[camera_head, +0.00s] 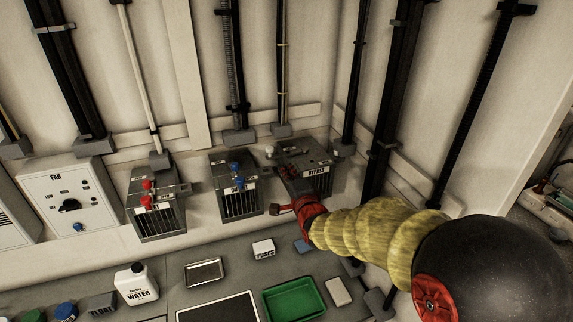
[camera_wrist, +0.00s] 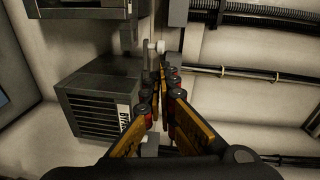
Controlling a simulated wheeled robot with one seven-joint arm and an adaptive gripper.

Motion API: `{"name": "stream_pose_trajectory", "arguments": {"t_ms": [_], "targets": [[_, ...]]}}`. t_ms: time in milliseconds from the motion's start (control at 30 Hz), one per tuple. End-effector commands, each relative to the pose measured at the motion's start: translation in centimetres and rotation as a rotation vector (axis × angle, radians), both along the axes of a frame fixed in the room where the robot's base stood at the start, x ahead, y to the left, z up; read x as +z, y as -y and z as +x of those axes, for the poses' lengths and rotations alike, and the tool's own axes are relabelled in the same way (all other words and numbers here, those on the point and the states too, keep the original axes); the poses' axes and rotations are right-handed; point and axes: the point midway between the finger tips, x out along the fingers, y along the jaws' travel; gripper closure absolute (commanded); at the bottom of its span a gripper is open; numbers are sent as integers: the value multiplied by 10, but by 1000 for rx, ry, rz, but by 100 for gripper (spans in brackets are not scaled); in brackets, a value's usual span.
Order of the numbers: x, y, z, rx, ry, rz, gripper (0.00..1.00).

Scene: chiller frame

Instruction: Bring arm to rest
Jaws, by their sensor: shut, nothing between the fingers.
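My arm reaches in from the right in the head view, in a yellow sleeve with a black rounded link. My gripper (camera_head: 287,172) is in front of the rightmost grey vented box (camera_head: 318,176) and covers part of it. In the wrist view my gripper (camera_wrist: 162,75) has its orange-and-black fingers together, with nothing seen between them. The vented box (camera_wrist: 95,105), with a partly readable label, is left of the fingers there. White knobs (camera_wrist: 156,46) show just beyond the fingertips. I cannot tell whether the fingertips touch them.
A box with blue knobs (camera_head: 238,184), one with red knobs (camera_head: 155,205) and a FAN panel (camera_head: 70,201) line the wall to the left. Below are a green tray (camera_head: 294,299), a fuses box (camera_head: 264,249), a metal tray (camera_head: 204,272) and a water jug (camera_head: 136,286). Pipes run up the wall.

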Motion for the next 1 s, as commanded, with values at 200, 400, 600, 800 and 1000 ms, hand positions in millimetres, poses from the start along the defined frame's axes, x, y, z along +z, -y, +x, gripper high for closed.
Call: {"name": "stream_pose_trajectory", "arguments": {"t_ms": [200,400,600,800,1000], "targets": [[2,1,-15,1,6,-11,100],[-36,4,-23,31,-61,-245,100],[-123,28,-82,193,-306,-693,100],[-133,77,-175,437,-491,-1049,100],[-101,136,-290,698,-613,-1275,100]]}}
